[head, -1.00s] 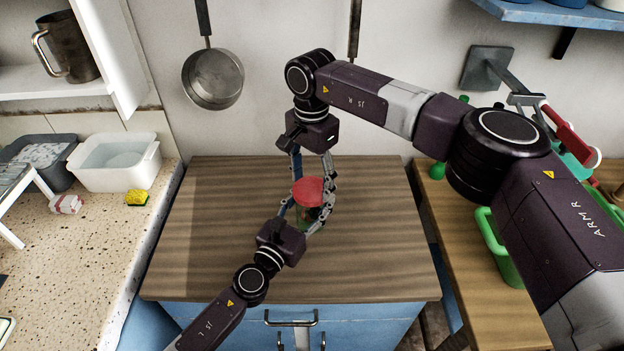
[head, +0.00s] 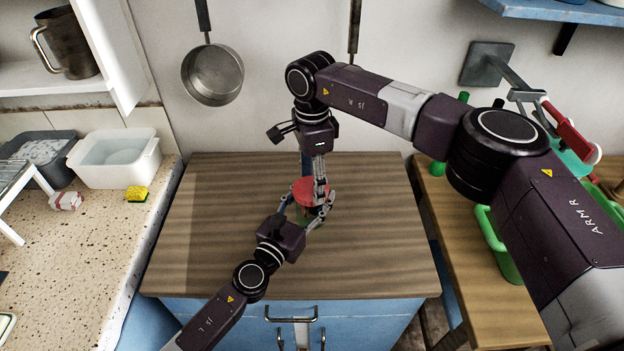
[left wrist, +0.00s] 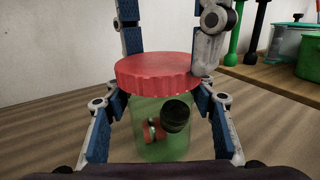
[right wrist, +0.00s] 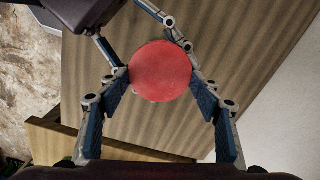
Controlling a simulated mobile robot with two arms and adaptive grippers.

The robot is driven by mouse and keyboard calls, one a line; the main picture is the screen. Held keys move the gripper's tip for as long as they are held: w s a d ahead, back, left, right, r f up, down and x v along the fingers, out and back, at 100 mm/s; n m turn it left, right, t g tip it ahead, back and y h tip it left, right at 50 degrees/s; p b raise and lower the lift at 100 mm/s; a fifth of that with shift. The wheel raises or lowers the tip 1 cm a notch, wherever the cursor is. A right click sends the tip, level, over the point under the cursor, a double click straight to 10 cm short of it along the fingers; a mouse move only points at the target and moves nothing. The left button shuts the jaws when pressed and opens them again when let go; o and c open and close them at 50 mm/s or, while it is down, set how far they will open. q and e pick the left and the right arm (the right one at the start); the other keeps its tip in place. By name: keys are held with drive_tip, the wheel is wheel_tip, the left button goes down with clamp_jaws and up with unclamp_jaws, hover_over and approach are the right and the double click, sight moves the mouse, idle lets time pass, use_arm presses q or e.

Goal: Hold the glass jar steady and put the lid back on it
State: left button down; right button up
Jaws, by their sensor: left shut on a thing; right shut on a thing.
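The glass jar (left wrist: 148,128) is see-through and greenish, with small dark and red things inside, and stands upright on the wooden worktop. My left gripper (head: 305,208) is shut around the jar's sides, one finger on each side. The red lid (left wrist: 157,72) sits over the jar's mouth; in the left wrist view it looks about level. My right gripper (head: 312,190) comes from above and is shut on the lid's rim. The lid also shows as a round disc between its fingers in the right wrist view (right wrist: 160,71). Threads under the lid are hidden.
The wooden worktop (head: 220,235) is clear around the jar. A speckled counter (head: 70,250) with a white tub (head: 115,158) and a yellow sponge (head: 137,193) is at left. At right, a lower wooden table (head: 450,250) holds green things. A pan (head: 212,75) hangs behind.

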drive_tip(key=m, duration=0.6)
drive_tip(key=shift+s+m, duration=0.1)
drive_tip(key=shift+m, duration=0.3)
drive_tip(key=m, duration=0.6)
drive_tip(key=shift+a, duration=0.1)
drive_tip(key=m, duration=0.7)
drive_tip(key=shift+s+a, duration=0.1)
drive_tip(key=m, duration=0.5)
drive_tip(key=shift+a, duration=0.1)
drive_tip(key=m, duration=0.6)
drive_tip(key=shift+m, duration=0.3)
drive_tip(key=m, duration=0.5)
drive_tip(key=shift+a, duration=0.1)
drive_tip(key=m, duration=0.5)
drive_tip(key=shift+w, duration=0.25)
drive_tip(key=m, duration=0.5)
drive_tip(key=shift+w, duration=0.1)
